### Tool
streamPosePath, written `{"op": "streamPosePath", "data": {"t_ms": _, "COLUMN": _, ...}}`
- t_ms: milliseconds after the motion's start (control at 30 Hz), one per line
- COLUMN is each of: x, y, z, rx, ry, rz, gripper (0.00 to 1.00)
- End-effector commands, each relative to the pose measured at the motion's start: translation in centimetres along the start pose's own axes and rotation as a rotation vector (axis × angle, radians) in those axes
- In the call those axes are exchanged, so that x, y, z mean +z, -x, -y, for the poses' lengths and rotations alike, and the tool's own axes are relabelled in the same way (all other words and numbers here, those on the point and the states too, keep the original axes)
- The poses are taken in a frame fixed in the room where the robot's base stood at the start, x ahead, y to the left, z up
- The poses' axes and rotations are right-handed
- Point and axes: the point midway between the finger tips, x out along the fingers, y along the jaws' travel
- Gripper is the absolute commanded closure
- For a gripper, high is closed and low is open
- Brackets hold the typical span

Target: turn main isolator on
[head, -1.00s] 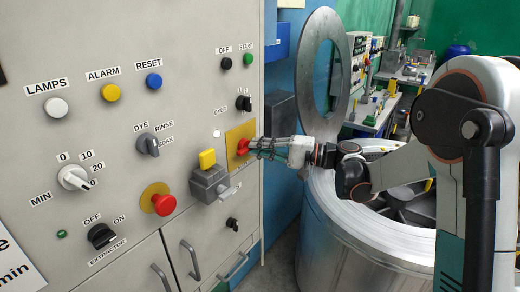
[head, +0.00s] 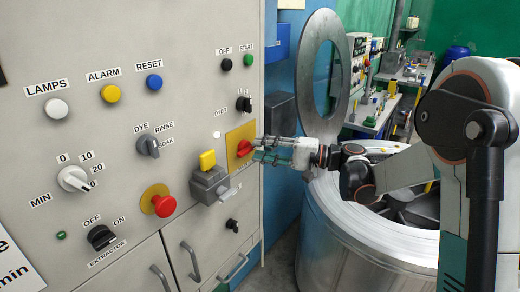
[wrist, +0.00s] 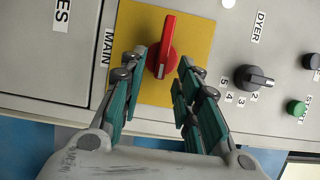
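The main isolator is a red rotary handle (head: 244,148) on a yellow square plate (head: 232,138), at the right end of the grey panel.
A grey box with a yellow top (head: 208,172) sticks out left of the isolator. A black dyer knob (head: 244,104) is above it and a small black knob (head: 232,225) below. A large metal drum (head: 350,240) stands under my arm at the right.

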Motion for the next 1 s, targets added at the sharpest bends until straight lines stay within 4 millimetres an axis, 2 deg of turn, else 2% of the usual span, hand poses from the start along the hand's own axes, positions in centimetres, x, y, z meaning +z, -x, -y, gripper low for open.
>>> {"op": "streamPosePath", "data": {"t_ms": 300, "x": -0.1, "y": 6.4, "z": 0.0, "rx": 0.000, "ry": 0.000, "rz": -0.004, "gripper": 0.70}}
{"op": "streamPosePath", "data": {"t_ms": 500, "x": -0.1, "y": 9.5, "z": 0.0, "rx": 0.000, "ry": 0.000, "rz": -0.002, "gripper": 0.70}}
{"op": "streamPosePath", "data": {"t_ms": 700, "x": 0.0, "y": 10.7, "z": 0.0, "rx": 0.000, "ry": 0.000, "rz": -0.001, "gripper": 0.70}}
{"op": "streamPosePath", "data": {"t_ms": 1000, "x": 0.0, "y": 10.8, "z": 0.0, "rx": 0.000, "ry": 0.000, "rz": 0.000, "gripper": 0.70}}
